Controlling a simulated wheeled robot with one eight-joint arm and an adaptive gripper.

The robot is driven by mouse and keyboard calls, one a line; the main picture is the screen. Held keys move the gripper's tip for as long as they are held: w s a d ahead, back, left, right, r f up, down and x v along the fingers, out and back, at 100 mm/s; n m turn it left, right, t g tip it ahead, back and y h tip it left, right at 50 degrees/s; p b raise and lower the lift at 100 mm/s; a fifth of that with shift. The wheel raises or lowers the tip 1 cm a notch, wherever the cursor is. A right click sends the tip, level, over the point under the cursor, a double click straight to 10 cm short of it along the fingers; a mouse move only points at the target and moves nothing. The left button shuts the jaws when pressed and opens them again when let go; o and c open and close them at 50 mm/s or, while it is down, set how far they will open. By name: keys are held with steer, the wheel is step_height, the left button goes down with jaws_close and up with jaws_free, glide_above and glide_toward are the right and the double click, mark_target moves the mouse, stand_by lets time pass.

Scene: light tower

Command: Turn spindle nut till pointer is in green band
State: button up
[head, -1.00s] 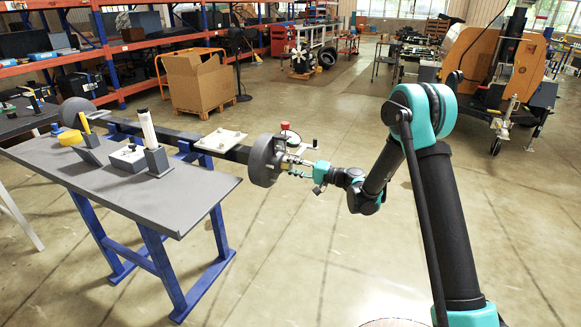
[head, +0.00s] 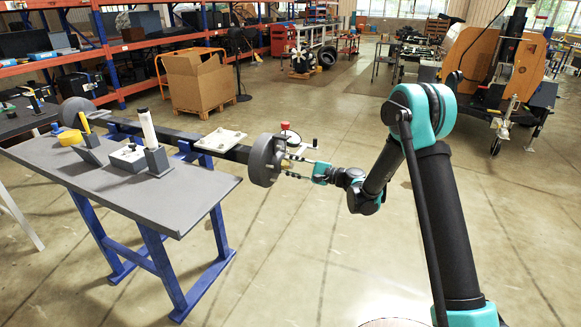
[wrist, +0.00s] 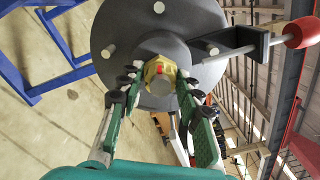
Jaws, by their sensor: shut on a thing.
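The brass spindle nut (wrist: 160,72), with a red mark on its face, sits at the middle of a dark round hub (wrist: 115,35) in the wrist view. My gripper (wrist: 158,82) is shut on the spindle nut, with one finger on each side of it. In the head view my gripper (head: 287,165) reaches the right face of the hub (head: 264,160) at the near end of the dark axle beam. I cannot make out a pointer or a green band in either view.
A red knob (wrist: 302,33) on a rod and bracket stands out beside the hub. A grey bench (head: 110,180) on blue trestles carries a white tube (head: 147,128), a grey box and yellow items. Open floor lies right of the hub.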

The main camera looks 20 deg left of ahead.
stand_by(0.3)
steer(key=o, duration=1.2)
steer(key=shift+c, duration=0.2)
steer(key=d, duration=1.2)
steer(key=shift+s, duration=0.45)
